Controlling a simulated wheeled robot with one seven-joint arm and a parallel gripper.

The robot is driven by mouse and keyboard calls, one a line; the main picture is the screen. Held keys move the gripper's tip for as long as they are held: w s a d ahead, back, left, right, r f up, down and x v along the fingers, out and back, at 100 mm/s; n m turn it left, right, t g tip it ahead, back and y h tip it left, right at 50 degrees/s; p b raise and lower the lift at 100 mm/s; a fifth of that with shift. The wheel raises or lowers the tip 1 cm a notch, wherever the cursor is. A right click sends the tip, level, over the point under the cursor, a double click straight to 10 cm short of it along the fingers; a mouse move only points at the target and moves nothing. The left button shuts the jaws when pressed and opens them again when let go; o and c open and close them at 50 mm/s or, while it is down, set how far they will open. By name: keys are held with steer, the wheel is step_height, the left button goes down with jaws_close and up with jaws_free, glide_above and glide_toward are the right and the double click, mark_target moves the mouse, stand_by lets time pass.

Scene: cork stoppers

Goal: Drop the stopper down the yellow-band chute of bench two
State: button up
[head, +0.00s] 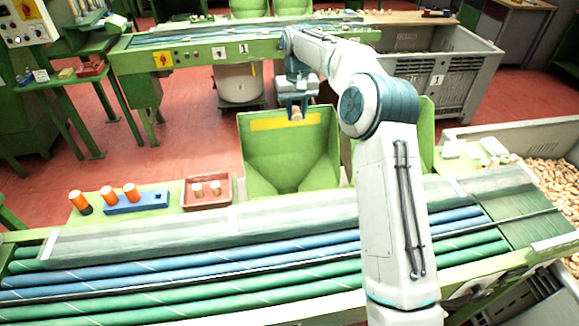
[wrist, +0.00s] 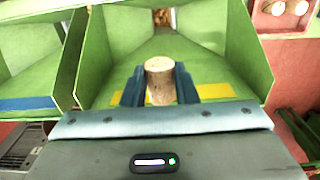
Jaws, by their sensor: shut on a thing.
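My gripper (head: 297,108) is shut on a cork stopper (head: 296,114), which shows upright between the two fingers in the wrist view (wrist: 160,80). The green yellow-band chute (head: 262,150) stands behind the bench with the roller belts. Its yellow band (head: 285,122) runs along its far upper wall. In the head view the gripper and stopper appear at that band, over the chute's far side. In the wrist view the chute (wrist: 115,45) opens around and beyond the stopper, narrowing to an outlet (wrist: 164,17) with corks visible. The stopper is apart from the outlet.
A second green chute with a blue band (wrist: 28,103) adjoins it, mostly behind my arm in the head view. A red tray (head: 207,204) with two stoppers and a blue rack (head: 150,201) with orange-topped pieces stand left. A cork-filled crate (head: 490,131) is right. Another bench (head: 200,57) stands behind.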

steer(key=shift+f, duration=1.2)
steer(key=o, duration=1)
steer(key=shift+r, duration=0.15)
step_height(320, 180, up, 14)
steer(key=shift+f, duration=0.2)
